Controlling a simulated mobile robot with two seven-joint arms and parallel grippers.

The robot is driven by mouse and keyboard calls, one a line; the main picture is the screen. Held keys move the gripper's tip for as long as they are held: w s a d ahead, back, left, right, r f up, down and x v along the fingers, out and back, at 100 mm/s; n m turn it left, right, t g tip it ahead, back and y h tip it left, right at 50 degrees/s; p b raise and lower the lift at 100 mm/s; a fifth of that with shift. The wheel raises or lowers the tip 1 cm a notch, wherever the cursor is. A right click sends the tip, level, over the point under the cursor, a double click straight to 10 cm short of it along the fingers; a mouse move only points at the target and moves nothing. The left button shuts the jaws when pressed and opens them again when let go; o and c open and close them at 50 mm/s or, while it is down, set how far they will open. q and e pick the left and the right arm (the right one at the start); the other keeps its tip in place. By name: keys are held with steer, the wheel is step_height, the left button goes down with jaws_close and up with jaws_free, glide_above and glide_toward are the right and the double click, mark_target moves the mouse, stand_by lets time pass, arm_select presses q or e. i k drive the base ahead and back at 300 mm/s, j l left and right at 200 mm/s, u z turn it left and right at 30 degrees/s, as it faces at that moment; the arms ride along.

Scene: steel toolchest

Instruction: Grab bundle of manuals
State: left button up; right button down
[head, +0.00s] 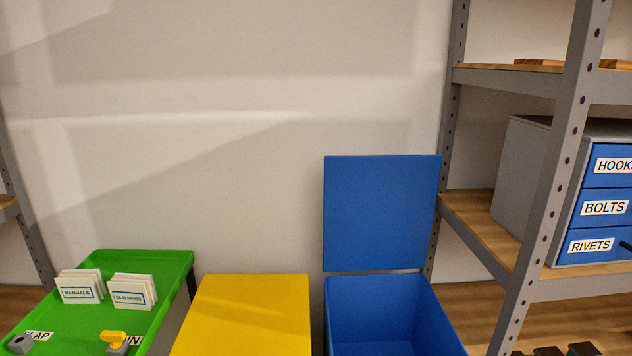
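The bundle of manuals (78,290) is a white, slightly leaning stack with a label reading MANUALS. It stands on the green top (165,268) at the lower left in the head view. A similar white bundle (130,294), its label small and hard to read, stands just to its right with a narrow gap between them. Neither of my grippers shows in the head view.
A yellow box (245,300) is right of the green top. A blue bin (385,310) with its lid (382,212) raised stands further right. A shelf rack (550,180) holds a grey chest with blue drawers (605,208). A yellow-and-grey item (115,340) is at the green top's front.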

mark_target(78, 286)
steer(key=u, duration=1.35)
steer(key=i+j, duration=0.15)
steer(key=j, duration=0.15)
steer(key=i+j+z, duration=0.1)
steer(key=j, duration=0.2)
steer(key=i+j, duration=0.15)
steer(key=j, duration=0.15)
